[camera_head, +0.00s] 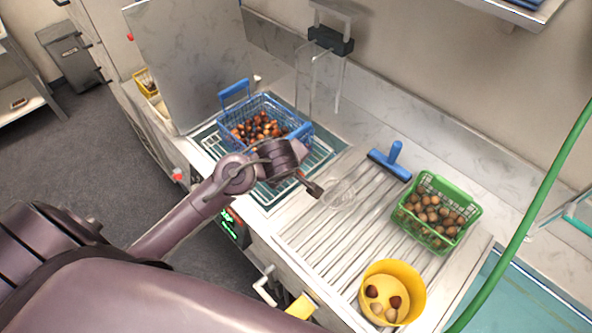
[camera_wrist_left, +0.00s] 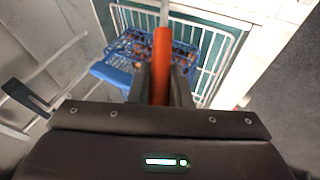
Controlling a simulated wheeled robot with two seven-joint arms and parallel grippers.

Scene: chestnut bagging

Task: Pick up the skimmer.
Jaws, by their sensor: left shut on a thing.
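My left gripper (camera_head: 314,188) is over the counter, between the blue wire basket and the ribbed drainboard. In the left wrist view, its jaws (camera_wrist_left: 162,88) are shut on an upright orange-red handle (camera_wrist_left: 161,55), which I take for the skimmer's. A thin grey shaft runs on from the handle toward the top of that view. In the head view, a faint, pale round mesh (camera_head: 341,194) shows just right of the fingertips and looks like the skimmer's head. Whether it touches the drainboard I cannot tell. My right gripper is not in view.
The blue basket (camera_head: 236,90) of chestnuts stands on a wire rack, left of the ribbed drainboard (camera_head: 318,238). A green hose (camera_head: 540,195) crosses the right side.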

